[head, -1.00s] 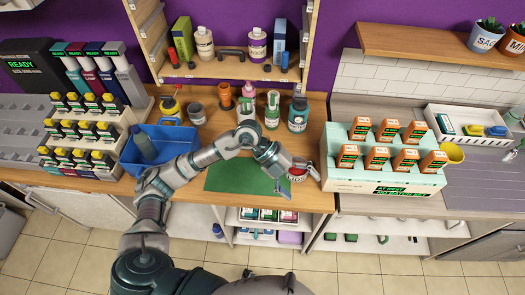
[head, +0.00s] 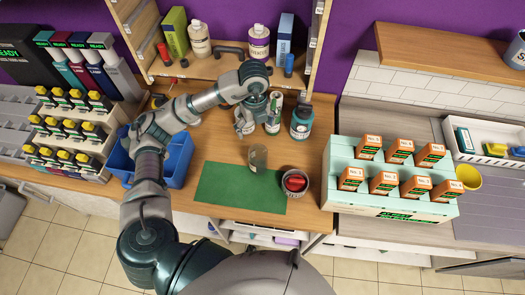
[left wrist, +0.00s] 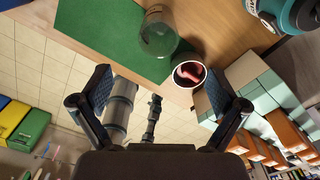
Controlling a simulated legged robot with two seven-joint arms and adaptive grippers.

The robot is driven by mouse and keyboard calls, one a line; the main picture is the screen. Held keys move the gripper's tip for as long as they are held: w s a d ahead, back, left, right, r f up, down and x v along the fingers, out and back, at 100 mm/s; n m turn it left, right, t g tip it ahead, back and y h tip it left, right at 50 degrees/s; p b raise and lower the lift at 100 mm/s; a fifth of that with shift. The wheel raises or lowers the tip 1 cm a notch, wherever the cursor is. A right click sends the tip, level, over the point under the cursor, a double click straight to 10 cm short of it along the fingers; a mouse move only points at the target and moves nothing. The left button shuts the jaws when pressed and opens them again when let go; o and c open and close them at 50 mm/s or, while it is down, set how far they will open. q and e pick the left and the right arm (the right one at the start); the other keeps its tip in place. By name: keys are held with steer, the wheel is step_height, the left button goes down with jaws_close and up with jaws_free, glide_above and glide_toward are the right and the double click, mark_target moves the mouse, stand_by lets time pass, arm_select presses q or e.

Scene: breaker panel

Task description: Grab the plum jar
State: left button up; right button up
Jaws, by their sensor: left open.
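A white jar with a purple label (head: 258,40) stands upright on the wooden shelf at the back; I cannot tell for certain that it is the plum jar. A clear glass jar (head: 258,158) stands at the back edge of the green mat, and also shows in the left wrist view (left wrist: 158,34). A grey can with red contents (head: 295,184) stands beside the mat, and shows in the left wrist view (left wrist: 188,74). My left gripper (head: 244,130) is open and empty above the bench, behind the glass jar. Its spread fingers (left wrist: 160,78) show in the left wrist view. My right gripper is out of view.
A teal bottle (head: 301,122) and a green-and-white bottle (head: 274,118) stand close right of my gripper. A blue bin (head: 180,160) is left, partly behind my arm. A pale green rack of orange boxes (head: 335,165) is right. The green mat (head: 225,188) is mostly clear.

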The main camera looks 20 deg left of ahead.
arm_select(q)
step_height(320, 180, down, 3)
steer(key=p, duration=0.2)
glide_toward(258, 157)
steer(key=s+d+r, duration=0.2)
steer(key=shift+s+r, duration=0.2)
steer(key=shift+s, duration=0.2)
steer(key=shift+w+d+f, duration=0.1)
steer(key=shift+f, duration=0.6)
steer(key=f, duration=0.1)
steer(key=a+f+p, duration=0.1)
steer(key=f, duration=0.3)
steer(key=shift+a+f, duration=0.15)
steer(key=shift+a, duration=0.15)
steer(key=shift+f, duration=0.1)
steer(key=shift+d, duration=0.35)
steer(key=shift+c, duration=0.5)
steer(key=shift+d, duration=0.15)
steer(key=c, duration=0.4)
steer(key=shift+d, duration=0.1)
steer(key=c, duration=0.8)
steer(key=shift+c, duration=1)
steer(key=shift+a, duration=0.2)
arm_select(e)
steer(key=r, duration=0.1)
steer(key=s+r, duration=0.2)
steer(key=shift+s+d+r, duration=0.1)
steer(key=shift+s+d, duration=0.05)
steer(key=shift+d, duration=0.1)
